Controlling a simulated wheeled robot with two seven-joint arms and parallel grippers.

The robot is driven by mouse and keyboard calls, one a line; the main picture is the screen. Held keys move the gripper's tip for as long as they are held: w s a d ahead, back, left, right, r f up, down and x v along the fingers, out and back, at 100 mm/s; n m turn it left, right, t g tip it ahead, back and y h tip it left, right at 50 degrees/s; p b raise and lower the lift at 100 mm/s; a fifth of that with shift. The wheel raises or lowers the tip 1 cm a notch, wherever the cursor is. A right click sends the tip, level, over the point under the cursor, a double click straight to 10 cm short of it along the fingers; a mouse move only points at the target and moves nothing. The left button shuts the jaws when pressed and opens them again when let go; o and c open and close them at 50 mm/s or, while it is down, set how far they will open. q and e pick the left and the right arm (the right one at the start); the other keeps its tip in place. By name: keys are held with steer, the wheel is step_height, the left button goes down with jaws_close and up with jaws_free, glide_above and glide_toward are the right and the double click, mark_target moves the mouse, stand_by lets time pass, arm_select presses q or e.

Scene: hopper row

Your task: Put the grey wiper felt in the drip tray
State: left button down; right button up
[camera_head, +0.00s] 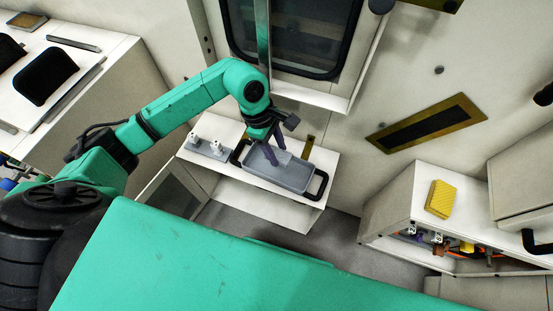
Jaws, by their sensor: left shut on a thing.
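The drip tray (293,178) is a shallow grey tray with black handles at both ends, on a white bench in the middle of the view. My left gripper (274,152) has purple fingers and points down over the tray's far left part. It is shut on a small light grey piece, which looks like the grey wiper felt (284,158). The felt is over the tray; I cannot tell whether it touches the tray floor. The fingers hide part of it. My right gripper is not in view.
Small white fittings (218,147) stand on a grey plate left of the tray. A brass-coloured strip (308,146) stands behind it. A yellow sponge-like block (440,198) lies on a cabinet at the right. Black pads (45,76) lie on the left counter.

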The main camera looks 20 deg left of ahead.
mark_target(280, 170)
arm_select(q)
step_height(280, 170, down, 7)
steer(key=shift+r+p, duration=0.15)
steer(key=shift+p, duration=0.3)
steer(key=shift+f, duration=0.25)
steer(key=c, duration=0.8)
jaws_free()
steer(key=shift+f+b, duration=0.1)
steer(key=shift+b, duration=0.2)
steer(key=shift+o, duration=0.9)
steer(key=shift+a+r, duration=0.1)
steer(key=shift+r, duration=0.3)
steer(key=v, duration=1.1)
steer(key=shift+r, duration=0.3)
